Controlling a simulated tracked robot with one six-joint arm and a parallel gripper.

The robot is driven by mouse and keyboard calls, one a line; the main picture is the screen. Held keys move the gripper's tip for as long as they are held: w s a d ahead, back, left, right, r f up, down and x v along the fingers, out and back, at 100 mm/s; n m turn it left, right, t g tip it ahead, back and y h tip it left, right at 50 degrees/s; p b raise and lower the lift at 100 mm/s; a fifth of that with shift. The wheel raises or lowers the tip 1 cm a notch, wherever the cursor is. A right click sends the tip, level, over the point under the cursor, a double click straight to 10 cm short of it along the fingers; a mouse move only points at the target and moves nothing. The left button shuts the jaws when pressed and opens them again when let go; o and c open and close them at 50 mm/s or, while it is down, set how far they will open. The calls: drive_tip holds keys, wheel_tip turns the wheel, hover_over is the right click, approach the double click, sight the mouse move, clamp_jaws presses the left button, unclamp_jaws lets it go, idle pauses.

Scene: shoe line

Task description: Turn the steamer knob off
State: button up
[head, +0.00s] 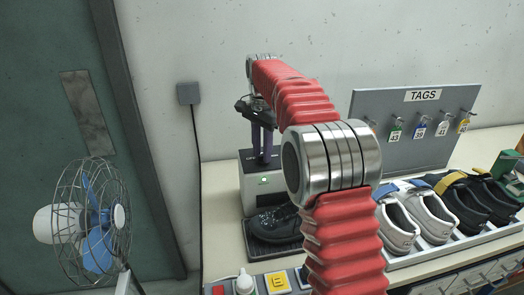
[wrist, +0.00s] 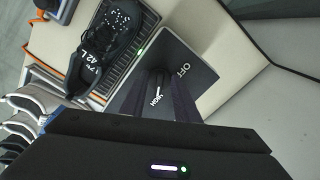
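The steamer (head: 263,192) is a grey box with a dark top on the bench, a small green light on its front. In the wrist view its dark top plate (wrist: 200,72) carries the words OFF and HIGH, and a dark round knob (wrist: 159,76) sits near the HIGH word. My gripper (head: 262,160) points down at the top plate. In the wrist view its two dark fingers (wrist: 160,88) stand on either side of the knob. Whether they touch or grip it is unclear. The knob's pointer direction is hard to read, and the head view hides the knob.
A black shoe (head: 275,224) lies on a dark tray in front of the steamer. White and black shoes (head: 432,215) stand in a rack at right, below a TAGS board (head: 395,105). A fan (head: 92,220) stands at left. Bare bench shows left of the steamer.

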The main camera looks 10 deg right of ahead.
drive_tip(key=shift+f, duration=0.1)
drive_tip(key=shift+c, duration=0.4)
clamp_jaws()
